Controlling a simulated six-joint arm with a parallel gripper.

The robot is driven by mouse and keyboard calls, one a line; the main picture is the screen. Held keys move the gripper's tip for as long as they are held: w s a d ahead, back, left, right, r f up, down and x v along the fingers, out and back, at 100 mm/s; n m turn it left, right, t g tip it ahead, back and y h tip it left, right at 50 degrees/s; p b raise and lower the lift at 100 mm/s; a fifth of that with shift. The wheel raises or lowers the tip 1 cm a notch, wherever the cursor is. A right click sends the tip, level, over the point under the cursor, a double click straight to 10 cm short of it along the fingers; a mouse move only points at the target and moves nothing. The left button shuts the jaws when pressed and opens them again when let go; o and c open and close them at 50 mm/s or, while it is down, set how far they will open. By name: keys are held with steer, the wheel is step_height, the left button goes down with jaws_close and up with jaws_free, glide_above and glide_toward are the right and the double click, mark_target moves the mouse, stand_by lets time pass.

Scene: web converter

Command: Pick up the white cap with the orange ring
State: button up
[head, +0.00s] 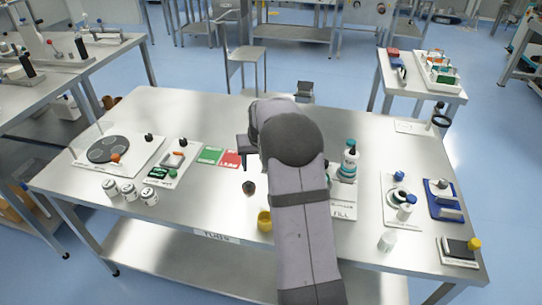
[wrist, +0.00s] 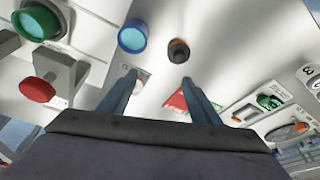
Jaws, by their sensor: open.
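In the wrist view, a small pale, whitish round piece (wrist: 141,79) shows beside the inner side of my left finger. It may be the white cap, but it is partly hidden and I cannot make out an orange ring on it. A dark round piece with an orange ring (wrist: 179,50) stands on the steel table beyond my right fingertip. It shows in the head view as a small dark piece (head: 248,187). My gripper (wrist: 160,78) is open, with nothing held between its fingers. In the head view my arm hides most of it.
In the head view, a yellow cup (head: 265,221) stands left of my arm. Red (head: 230,159) and green (head: 210,155) cards lie further back. White canisters (head: 130,192) stand front left. A bottle (head: 350,152) stands just right of my arm. A blue tray (head: 445,208) lies at right.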

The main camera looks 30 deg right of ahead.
steer(key=shift+t+h, duration=0.4)
steer(key=shift+w+d+f+p, duration=0.4)
steer(key=shift+w+d, duration=0.3)
steer(key=shift+d, duration=0.65)
steer(key=shift+w+d+f+p, duration=0.3)
steer(key=shift+w+d, duration=0.35)
steer(key=shift+d, duration=0.65)
steer(key=shift+w+d+f+p, duration=0.4)
steer(key=shift+w+d, duration=0.3)
steer(key=shift+d, duration=0.65)
steer(key=shift+p+x, duration=1.25)
steer(key=shift+x, duration=1.15)
steer(key=shift+w, duration=0.1)
steer(key=c, duration=1.1)
